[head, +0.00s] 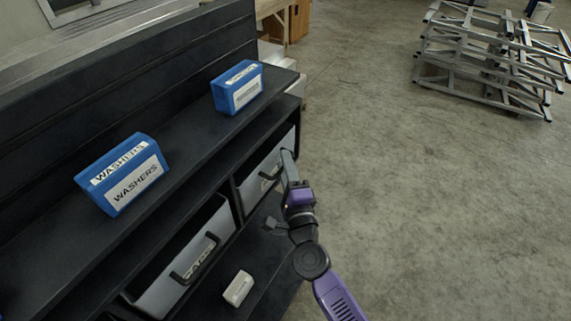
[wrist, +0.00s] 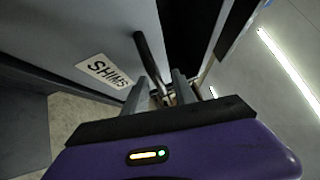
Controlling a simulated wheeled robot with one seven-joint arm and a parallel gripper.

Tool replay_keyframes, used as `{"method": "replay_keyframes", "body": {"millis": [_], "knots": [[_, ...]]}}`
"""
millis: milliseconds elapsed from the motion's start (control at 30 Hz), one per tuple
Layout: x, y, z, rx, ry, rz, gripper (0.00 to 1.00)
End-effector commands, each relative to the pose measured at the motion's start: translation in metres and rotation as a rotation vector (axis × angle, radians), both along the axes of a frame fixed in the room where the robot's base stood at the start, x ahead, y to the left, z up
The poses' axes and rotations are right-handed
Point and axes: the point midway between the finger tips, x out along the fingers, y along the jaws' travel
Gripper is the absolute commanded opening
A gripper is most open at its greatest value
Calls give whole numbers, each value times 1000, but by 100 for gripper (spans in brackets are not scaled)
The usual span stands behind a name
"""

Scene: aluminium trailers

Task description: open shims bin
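The shims bin (head: 251,188) is a light grey bin in the right-hand opening under the black shelf. Its white SHIMS label (wrist: 104,71) is readable in the wrist view, where the grey bin front (wrist: 85,35) fills the upper left. Its dark bar handle (wrist: 149,62) runs down between the two fingers of my gripper (wrist: 160,90). The fingers look apart, with a gap beside the handle, so they do not look closed on it. In the head view, my gripper (head: 287,168) is at the bin's front and covers part of it.
Another grey bin (head: 165,287) with a dark handle sits to the left. Blue WASHERS boxes (head: 137,184) stand on the shelf (head: 190,150). A small white box (head: 238,288) lies on the lower ledge. Aluminium frames (head: 490,60) are stacked at the far right. The concrete floor between is clear.

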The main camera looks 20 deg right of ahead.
Motion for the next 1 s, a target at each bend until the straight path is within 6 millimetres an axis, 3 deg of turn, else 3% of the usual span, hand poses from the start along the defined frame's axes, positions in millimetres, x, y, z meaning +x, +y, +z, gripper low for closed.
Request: {"method": "replay_keyframes", "body": {"millis": [233,400,1000], "knots": [[1,0,0,0,0,0,33],[1,0,0,0,0,0,0],[1,0,0,0,0,1,0]]}}
